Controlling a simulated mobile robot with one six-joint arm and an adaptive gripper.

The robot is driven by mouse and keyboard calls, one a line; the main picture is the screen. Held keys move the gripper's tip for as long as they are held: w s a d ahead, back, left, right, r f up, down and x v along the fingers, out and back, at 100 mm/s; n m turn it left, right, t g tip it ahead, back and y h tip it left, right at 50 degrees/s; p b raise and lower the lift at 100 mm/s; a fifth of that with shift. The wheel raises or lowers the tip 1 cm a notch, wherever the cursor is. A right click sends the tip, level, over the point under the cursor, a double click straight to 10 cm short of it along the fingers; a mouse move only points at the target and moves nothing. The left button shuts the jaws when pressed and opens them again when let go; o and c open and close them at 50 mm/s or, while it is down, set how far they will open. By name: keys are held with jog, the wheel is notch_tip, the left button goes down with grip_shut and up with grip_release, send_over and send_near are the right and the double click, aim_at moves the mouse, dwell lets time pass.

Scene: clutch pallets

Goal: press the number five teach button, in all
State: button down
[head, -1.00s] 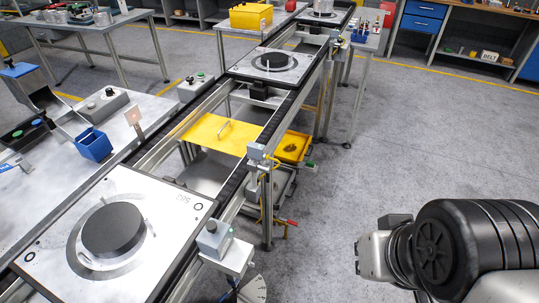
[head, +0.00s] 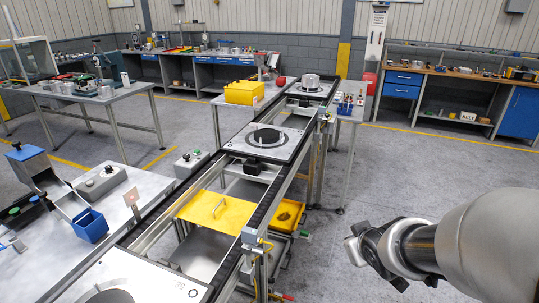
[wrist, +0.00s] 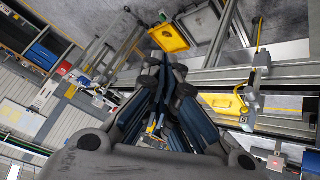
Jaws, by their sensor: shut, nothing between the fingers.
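My gripper (wrist: 165,72) is shut and empty in the wrist view, its dark fingers close together. In the head view my arm reaches in from the right, over open floor right of the conveyor. Small grey sensor boxes are mounted along the conveyor's right rail, one near the middle (head: 250,239) and one farther back (head: 324,117). A similar box (wrist: 262,61) shows in the wrist view. I cannot read a number five or pick out a teach button on any of them. My gripper touches none of them.
A left table holds a blue bin (head: 89,226) and button boxes (head: 100,183). Grey floor (head: 400,165) is clear to the right.

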aim_at(260, 241)
jog(key=w+a+f+n+y+p, duration=0.4)
jog(key=a+f+y, duration=0.3)
jog(key=a+f, duration=0.3)
jog(key=shift+w+f+y+p, duration=0.15)
jog(key=shift+f+y+p, duration=0.1)
jog(key=shift+y+p, duration=0.25)
jog(key=shift+a, duration=0.1)
jog(key=w+a+b, duration=0.1)
jog(key=w+a, duration=0.2)
jog(key=a, duration=0.5)
jog(key=shift+a, duration=0.15)
jog(key=shift+a, duration=0.15)
dwell(0.9)
jog(key=shift+w+a, duration=0.15)
jog(key=shift+a, duration=0.1)
